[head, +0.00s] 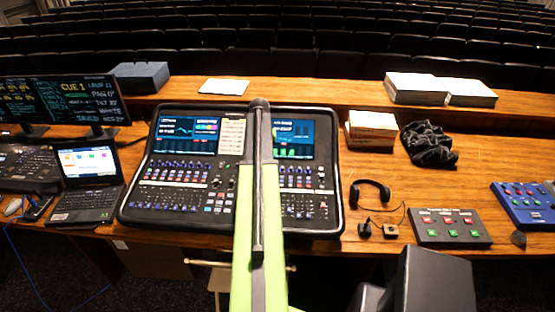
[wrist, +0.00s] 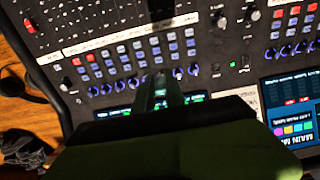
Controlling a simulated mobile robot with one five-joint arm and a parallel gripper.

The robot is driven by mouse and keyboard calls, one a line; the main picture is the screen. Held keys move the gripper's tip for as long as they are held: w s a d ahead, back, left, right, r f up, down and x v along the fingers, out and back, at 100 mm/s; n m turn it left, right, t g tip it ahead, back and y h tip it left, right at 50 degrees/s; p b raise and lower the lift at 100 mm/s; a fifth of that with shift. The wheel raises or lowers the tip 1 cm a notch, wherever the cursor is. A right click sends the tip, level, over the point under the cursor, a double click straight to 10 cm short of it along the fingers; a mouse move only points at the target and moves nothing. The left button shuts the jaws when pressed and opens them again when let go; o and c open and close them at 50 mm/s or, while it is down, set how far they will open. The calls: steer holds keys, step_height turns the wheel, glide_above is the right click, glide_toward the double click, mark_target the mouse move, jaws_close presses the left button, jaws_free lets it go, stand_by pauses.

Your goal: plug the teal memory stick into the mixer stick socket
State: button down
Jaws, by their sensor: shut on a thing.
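The mixer (head: 228,190) is the large black console with two screens in the middle of the desk; my green arm crosses over it in the head view. In the wrist view my gripper (wrist: 158,88) is over the mixer panel (wrist: 205,55), near blue-lit knobs and a screen edge. It is shut on a small teal-grey piece, the teal memory stick (wrist: 160,82), mostly hidden by the dark jaws. Whether the stick touches the panel cannot be told. I cannot make out the stick socket in either view.
A laptop (head: 88,185) and monitors (head: 62,102) stand at left. Headphones (head: 371,192), a button box (head: 450,229), a blue box (head: 524,204), a dark cloth (head: 428,145) and paper stacks (head: 415,88) are at right.

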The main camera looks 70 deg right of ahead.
steer(key=w+r+p, duration=0.2)
steer(key=w, duration=1.1)
steer(key=b, duration=0.8)
glide_above(237, 167)
steer(key=f, duration=0.7)
steer(key=shift+a+f, duration=0.3)
steer(key=shift+a, duration=0.05)
steer(key=shift+d+f+b, duration=0.1)
steer(key=shift+f+b, duration=0.4)
steer(key=shift+f, duration=0.05)
steer(key=shift+f+b, duration=0.9)
steer(key=shift+f+b, duration=0.65)
steer(key=c, duration=1.3)
jaws_free()
